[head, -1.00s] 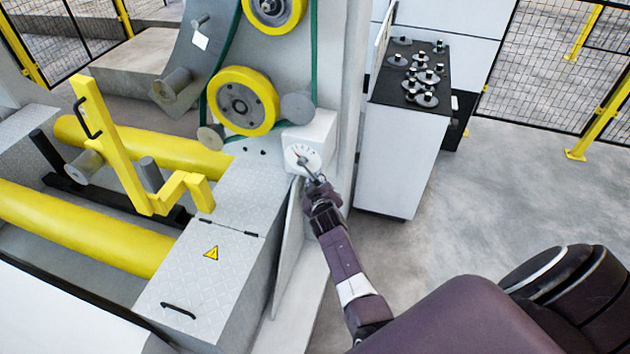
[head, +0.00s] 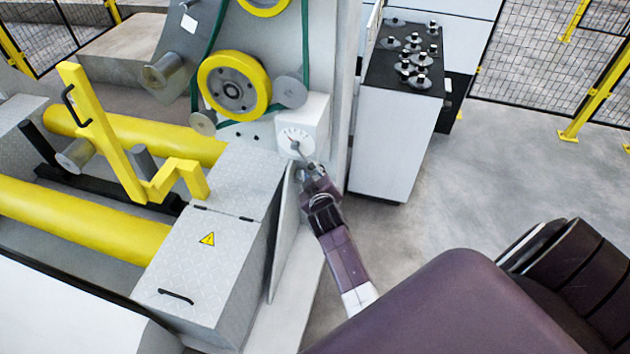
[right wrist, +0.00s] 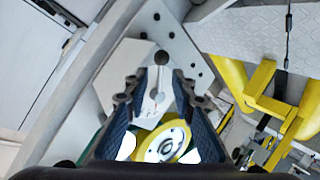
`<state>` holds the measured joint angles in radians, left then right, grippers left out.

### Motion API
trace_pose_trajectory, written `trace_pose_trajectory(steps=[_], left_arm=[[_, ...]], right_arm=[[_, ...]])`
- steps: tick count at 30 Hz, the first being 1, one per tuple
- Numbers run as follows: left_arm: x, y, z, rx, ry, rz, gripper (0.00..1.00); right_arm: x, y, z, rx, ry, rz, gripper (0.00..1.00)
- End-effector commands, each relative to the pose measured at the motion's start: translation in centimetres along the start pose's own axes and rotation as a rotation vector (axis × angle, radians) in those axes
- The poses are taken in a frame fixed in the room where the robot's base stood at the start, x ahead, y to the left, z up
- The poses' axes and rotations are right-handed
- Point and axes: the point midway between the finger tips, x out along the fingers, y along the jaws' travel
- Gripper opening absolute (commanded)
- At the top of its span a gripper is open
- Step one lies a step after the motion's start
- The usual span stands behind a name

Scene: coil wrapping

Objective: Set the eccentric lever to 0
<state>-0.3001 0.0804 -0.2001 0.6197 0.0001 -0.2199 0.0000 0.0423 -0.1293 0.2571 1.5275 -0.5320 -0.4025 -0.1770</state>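The eccentric lever (head: 296,146) sits on a white dial box (head: 317,112) on the machine's front, with small marks around its pivot. In the right wrist view the lever (right wrist: 161,59) shows a dark ball knob and a thin grey shaft. My right gripper (head: 310,168) is just below and to the right of the dial in the head view and hides part of the lever. In the right wrist view its two fingers (right wrist: 157,86) stand apart, with the lever in the gap between them; I see no finger closed on it. My left gripper is not in view.
A yellow wheel (head: 234,84) with a green belt is above the dial. A grey checker-plate box (head: 205,268) and a yellow bracket (head: 105,135) stand to the left. A white cabinet (head: 391,140) with several metal parts on top is to the right. Open floor lies farther right.

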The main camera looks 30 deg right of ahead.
Motion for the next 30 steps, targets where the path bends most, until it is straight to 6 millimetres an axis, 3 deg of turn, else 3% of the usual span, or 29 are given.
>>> trace_pose_trajectory(steps=[6, 12, 30], left_arm=[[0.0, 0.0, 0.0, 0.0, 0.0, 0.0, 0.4], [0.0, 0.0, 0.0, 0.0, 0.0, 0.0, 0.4], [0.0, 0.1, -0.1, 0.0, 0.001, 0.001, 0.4]], right_arm=[[-3.5, 0.0, 0.1, 0.001, -0.002, -0.001, 0.24], [-5.5, 0.0, 0.1, 0.001, -0.002, -0.001, 0.24], [-6.0, 0.0, 0.0, 0.001, -0.001, 0.0, 0.24]])
